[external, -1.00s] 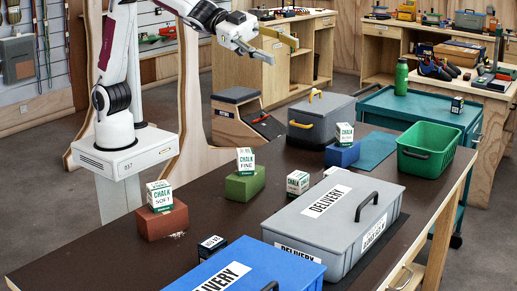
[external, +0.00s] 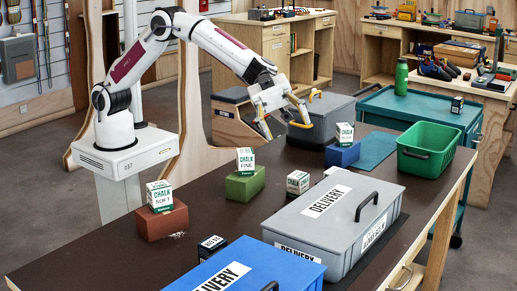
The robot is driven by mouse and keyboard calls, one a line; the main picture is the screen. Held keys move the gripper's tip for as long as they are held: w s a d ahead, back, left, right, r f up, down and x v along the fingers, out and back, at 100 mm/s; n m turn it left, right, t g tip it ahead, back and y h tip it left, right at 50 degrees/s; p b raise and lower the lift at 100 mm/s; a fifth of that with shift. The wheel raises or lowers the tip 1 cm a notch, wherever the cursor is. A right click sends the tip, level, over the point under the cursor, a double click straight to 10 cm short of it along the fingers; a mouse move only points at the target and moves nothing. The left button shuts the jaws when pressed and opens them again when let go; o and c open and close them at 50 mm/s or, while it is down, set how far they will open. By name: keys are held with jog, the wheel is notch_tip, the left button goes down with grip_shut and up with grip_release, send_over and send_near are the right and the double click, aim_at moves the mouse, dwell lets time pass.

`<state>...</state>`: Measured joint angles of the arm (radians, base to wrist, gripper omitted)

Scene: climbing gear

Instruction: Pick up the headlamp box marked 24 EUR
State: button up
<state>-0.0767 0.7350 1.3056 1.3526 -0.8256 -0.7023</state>
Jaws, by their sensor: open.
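No price marked 24 EUR is readable in the external view. A small dark box with white print (external: 212,248) stands on the brown table beside the blue delivery box, its print too small to read. Another small dark box (external: 457,105) stands on the teal cart, also unreadable. I cannot tell which, if either, is the headlamp box. My gripper (external: 288,130) is open and empty, pointing down above the far part of the table, in front of the grey case. It is well apart from both dark boxes.
Chalk boxes stand on red (external: 162,222), green (external: 245,184) and blue (external: 342,154) blocks. A grey delivery box (external: 290,222) and a blue delivery box (external: 255,262) fill the near right. A green basket (external: 427,150) stands at right. The table's left front is clear.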

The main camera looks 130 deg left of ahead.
jog(key=s+d+f+m+g+h, duration=0.1)
jog(key=d+f+m+g+h, duration=0.15)
jog(key=f, duration=0.45)
jog(key=s+d+f+m+g+h, duration=0.1)
jog(key=s+d+f+g, duration=0.15)
jog(key=f, duration=0.35)
jog(key=m+g, duration=0.2)
jog(key=g, duration=0.5)
send_near(219, 237)
jog(key=x, duration=0.5)
jog(key=shift+d+f, duration=0.1)
jog(key=shift+w+a+f, duration=0.15)
jog(key=shift+a+f, duration=0.05)
jog(key=shift+a, duration=0.1)
jog(key=shift+d, duration=0.1)
jog(key=shift+x, duration=1.2)
jog(key=shift+d, duration=0.1)
jog(key=shift+r+x, duration=0.15)
jog(key=shift+x, duration=1.1)
jog(key=shift+r+x, duration=0.15)
jog(key=shift+x, duration=1.1)
jog(key=shift+d, duration=0.1)
